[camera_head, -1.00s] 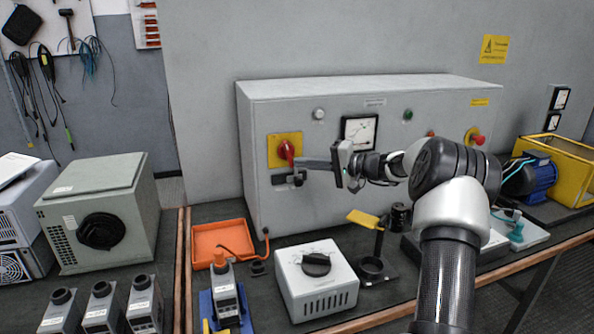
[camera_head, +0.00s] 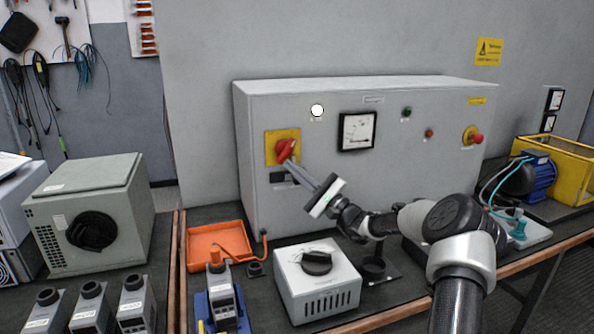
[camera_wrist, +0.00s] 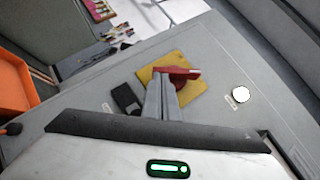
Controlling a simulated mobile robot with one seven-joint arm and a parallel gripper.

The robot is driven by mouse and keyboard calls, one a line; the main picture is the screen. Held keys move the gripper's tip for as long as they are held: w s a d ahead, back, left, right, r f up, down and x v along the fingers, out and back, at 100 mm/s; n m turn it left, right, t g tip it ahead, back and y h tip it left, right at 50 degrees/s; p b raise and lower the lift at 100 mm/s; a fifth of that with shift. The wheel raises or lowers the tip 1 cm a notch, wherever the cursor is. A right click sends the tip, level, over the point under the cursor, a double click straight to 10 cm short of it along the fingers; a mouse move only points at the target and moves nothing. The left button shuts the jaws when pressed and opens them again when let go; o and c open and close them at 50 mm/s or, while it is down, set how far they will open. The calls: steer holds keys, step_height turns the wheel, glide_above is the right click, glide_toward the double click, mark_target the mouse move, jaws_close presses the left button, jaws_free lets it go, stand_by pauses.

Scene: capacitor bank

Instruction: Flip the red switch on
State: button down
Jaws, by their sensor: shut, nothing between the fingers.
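The red switch (camera_head: 285,150) is a rotary handle on a yellow plate (camera_head: 270,147) at the left of the grey cabinet's front. Its handle is tilted, rising to the right. My gripper (camera_head: 292,165) is shut and empty, with its fingertips at the lower side of the red handle. The wrist view shows the red switch (camera_wrist: 180,74) on its yellow plate (camera_wrist: 195,92), right at the closed fingertips (camera_wrist: 162,80). They look to be touching or nearly touching the handle. The white indicator lamp (camera_head: 317,110) on the cabinet is lit brightly.
The grey cabinet (camera_head: 400,170) also carries a meter (camera_head: 357,131), small green and red lamps and a red emergency button (camera_head: 476,140). An orange tray (camera_head: 205,240) and a white dial box (camera_head: 318,290) stand on the bench below.

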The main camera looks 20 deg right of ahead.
steer(key=shift+a+m+t, duration=0.3)
steer(key=shift+m+t, duration=0.4)
steer(key=shift+m, duration=0.2)
steer(key=p+v, duration=0.1)
steer(key=v, duration=0.6)
steer(key=shift+s, duration=0.2)
steer(key=shift+f, duration=0.15)
